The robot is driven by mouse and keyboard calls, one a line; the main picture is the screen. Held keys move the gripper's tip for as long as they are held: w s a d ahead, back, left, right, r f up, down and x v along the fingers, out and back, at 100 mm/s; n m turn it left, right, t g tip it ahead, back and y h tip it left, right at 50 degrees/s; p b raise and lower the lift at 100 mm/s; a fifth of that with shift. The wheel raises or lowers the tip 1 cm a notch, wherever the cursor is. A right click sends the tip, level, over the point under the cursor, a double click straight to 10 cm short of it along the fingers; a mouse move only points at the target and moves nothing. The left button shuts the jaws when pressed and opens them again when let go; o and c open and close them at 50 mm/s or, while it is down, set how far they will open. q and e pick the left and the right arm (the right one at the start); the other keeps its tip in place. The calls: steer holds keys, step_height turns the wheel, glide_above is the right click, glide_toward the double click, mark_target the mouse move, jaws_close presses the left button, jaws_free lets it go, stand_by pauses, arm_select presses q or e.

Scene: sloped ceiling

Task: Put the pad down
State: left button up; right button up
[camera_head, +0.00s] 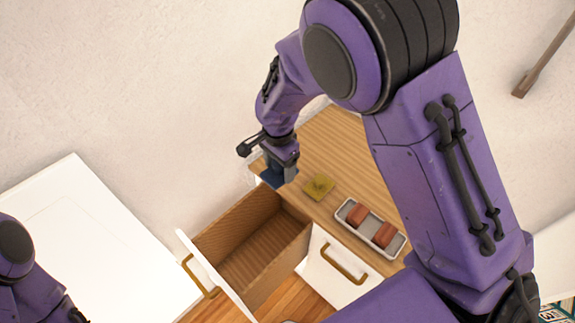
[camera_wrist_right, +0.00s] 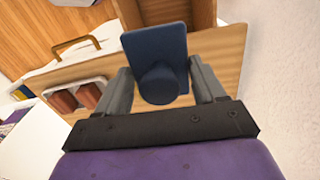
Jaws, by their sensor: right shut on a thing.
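The dark blue pad (camera_head: 273,178) has a flat plate and a round knob. I cannot tell whether the pad touches the top. My left arm shows at the lower left of the head view, but its gripper is out of the picture.
A yellow sponge-like piece (camera_head: 319,187) lies on the top near the pad. A grey tray (camera_head: 347,214) holds two reddish-brown blocks (camera_head: 384,235). A drawer (camera_head: 243,240) stands open and looks empty below. A white surface (camera_head: 95,240) is at left.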

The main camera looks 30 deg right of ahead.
steer(key=w+d+f+p, duration=0.1)
steer(key=w+d+f, duration=0.4)
steer(key=w+f, duration=0.2)
steer(key=w+d+f+p, duration=0.1)
steer(key=w+d+f, duration=0.2)
steer(key=w, duration=0.1)
steer(key=shift+d+f+p, duration=0.15)
steer(key=shift+d+p, duration=0.15)
step_height(320, 180, down, 2)
steer(key=shift+f+p, duration=0.15)
steer(key=shift+p, duration=0.15)
steer(key=shift+a+f, duration=0.1)
steer(key=o, duration=0.9)
steer(key=shift+o, duration=0.2)
steer(key=shift+f, duration=0.1)
